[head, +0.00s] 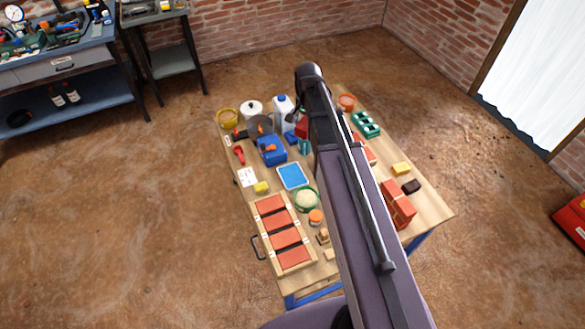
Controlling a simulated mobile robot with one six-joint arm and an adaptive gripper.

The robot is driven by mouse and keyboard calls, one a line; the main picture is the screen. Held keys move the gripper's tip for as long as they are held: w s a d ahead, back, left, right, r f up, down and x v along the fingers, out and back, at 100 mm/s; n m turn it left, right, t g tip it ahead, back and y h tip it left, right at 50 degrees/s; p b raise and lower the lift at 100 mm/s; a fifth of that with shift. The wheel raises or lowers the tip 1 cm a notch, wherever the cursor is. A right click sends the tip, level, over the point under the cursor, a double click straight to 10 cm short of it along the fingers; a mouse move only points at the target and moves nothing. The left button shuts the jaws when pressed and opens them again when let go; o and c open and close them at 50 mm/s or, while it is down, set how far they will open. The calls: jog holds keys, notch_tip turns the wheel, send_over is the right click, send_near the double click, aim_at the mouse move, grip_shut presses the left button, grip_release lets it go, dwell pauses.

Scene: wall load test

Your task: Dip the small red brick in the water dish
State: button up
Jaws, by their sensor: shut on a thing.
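The water dish (293,177) is a shallow blue rectangle with a pale rim, lying near the middle of the wooden table. My arm crosses the table and hides much of its right half. My gripper (301,113) is a dark shape at the arm's far end, mostly hidden by the arm. A small red brick (302,126) shows just below it, and my gripper appears shut on it. The brick is seen beyond the dish, up and slightly right of it. Its height above the table is hard to tell.
A wooden frame with several red bricks (271,204) lies in front of the dish. A blue box (271,150) and a white jug (284,112) stand behind. Stacked red bricks (398,206) are at right.

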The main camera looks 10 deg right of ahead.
aim_at(292, 178)
jog(key=w+a+f+n+b, duration=0.1)
jog(key=w+f+n+b, duration=0.1)
jog(key=f+b, duration=0.7)
jog(key=w+a+f+n+b, duration=0.1)
jog(key=w+f+n+b, duration=0.2)
jog(key=f+b, duration=0.7)
jog(key=w+f+n+b, duration=0.2)
jog(key=f+n+b, duration=0.3)
jog(key=f+b, duration=0.4)
jog(key=shift+w+a+f+n, duration=0.35)
jog(key=shift+a+f+n, duration=0.05)
jog(key=shift+f, duration=0.3)
jog(key=shift+b, duration=0.3)
jog(key=shift+f+b, duration=3.05)
jog(key=shift+f, duration=0.05)
jog(key=shift+f+b, duration=0.6)
jog(key=o, duration=0.9)
jog(key=shift+o, duration=0.2)
jog(key=shift+r, duration=0.15)
